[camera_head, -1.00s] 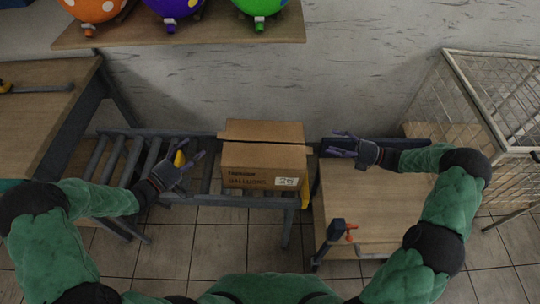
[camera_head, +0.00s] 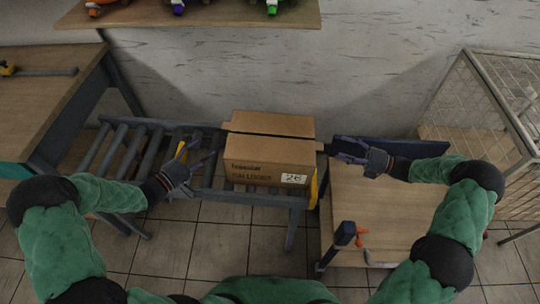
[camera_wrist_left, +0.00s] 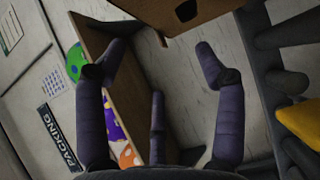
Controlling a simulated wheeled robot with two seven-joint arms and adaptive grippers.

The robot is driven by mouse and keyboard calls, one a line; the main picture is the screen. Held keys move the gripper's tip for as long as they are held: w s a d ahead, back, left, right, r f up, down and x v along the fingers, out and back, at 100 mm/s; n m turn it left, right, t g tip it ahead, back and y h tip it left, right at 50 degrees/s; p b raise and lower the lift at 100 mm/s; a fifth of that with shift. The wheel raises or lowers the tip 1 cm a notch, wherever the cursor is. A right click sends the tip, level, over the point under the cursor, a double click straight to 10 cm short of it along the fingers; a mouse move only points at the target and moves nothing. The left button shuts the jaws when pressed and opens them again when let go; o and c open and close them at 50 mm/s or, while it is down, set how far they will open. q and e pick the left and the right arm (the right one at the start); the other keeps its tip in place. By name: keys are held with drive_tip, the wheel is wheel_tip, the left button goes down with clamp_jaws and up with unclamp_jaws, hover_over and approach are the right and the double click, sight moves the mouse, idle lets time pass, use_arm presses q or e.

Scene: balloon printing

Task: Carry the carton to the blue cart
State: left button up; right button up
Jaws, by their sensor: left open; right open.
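The brown carton (camera_head: 268,148) sits on the right end of the roller conveyor (camera_head: 140,150) in the head view. It has printed text and a white label reading 26 on its front, and a dark seam runs across its top. My left gripper (camera_head: 192,158) is open, to the left of the carton and apart from it. My right gripper (camera_head: 345,151) is open, to the right of the carton. In the left wrist view, the carton's side with a dark hand hole (camera_wrist_left: 187,10) shows at the top, beyond the open fingers (camera_wrist_left: 158,60).
A wooden table (camera_head: 50,85) stands at left. A wire cage (camera_head: 490,130) is at far right. A shelf with balloons (camera_head: 200,15) hangs above.

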sight(315, 142)
use_arm(q)
drive_tip(key=shift+w, duration=0.1)
use_arm(e)
drive_tip(key=shift+a, duration=0.1)
use_arm(q)
drive_tip(key=x, duration=1)
drive_tip(key=shift+w+d, duration=0.2)
drive_tip(key=shift+w, duration=0.05)
use_arm(e)
drive_tip(key=x, duration=1)
drive_tip(key=shift+w+a, duration=0.1)
drive_tip(key=shift+a, duration=0.2)
use_arm(q)
drive_tip(key=c, duration=1)
use_arm(e)
drive_tip(key=c, duration=1.1)
use_arm(q)
drive_tip(key=shift+s, duration=0.1)
drive_tip(key=shift+c, duration=0.2)
use_arm(e)
drive_tip(key=shift+o, duration=0.2)
